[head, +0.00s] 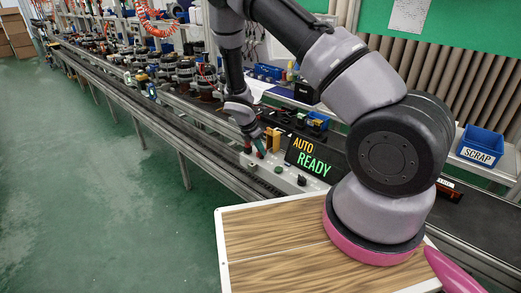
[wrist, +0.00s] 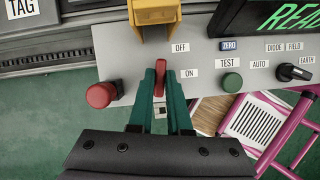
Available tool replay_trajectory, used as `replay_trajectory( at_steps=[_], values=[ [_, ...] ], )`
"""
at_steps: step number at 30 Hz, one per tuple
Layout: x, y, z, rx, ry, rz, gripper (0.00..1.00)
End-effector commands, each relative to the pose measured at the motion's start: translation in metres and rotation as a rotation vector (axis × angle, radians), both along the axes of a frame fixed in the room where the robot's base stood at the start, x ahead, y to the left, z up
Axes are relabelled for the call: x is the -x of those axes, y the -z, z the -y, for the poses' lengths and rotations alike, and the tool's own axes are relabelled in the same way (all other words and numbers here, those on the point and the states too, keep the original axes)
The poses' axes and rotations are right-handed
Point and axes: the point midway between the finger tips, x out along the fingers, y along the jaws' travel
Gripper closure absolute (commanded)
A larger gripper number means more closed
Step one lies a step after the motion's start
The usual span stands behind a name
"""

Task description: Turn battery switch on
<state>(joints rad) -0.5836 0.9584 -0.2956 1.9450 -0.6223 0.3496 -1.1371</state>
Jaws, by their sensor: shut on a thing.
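The battery switch has a red lever (wrist: 159,78) on a light grey control panel (wrist: 205,72). An OFF label (wrist: 180,48) is at its upper right and an ON label (wrist: 190,73) at its lower right. My gripper (wrist: 160,82) is shut on the lever, with one teal finger on each side. The lever's base is partly hidden, and I cannot tell for sure which position it is in. In the head view my gripper (head: 260,148) reaches down to the panel, left of the AUTO READY display (head: 313,158).
A yellow bracket (wrist: 154,14) stands just above the lever. A red mushroom button (wrist: 100,95) is to its left. A green TEST button (wrist: 231,84) and a black selector knob (wrist: 292,72) are to its right. A conveyor line runs behind the panel.

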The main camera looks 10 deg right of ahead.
Motion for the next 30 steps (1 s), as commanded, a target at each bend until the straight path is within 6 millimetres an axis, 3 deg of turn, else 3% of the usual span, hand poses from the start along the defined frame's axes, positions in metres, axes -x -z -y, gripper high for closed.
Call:
replay_trajectory(
  at_steps=[30],
  values=[
    [-0.0063, 0.0006, 0.0007, -0.002, 0.959, -0.001, 1.00]
  ],
)
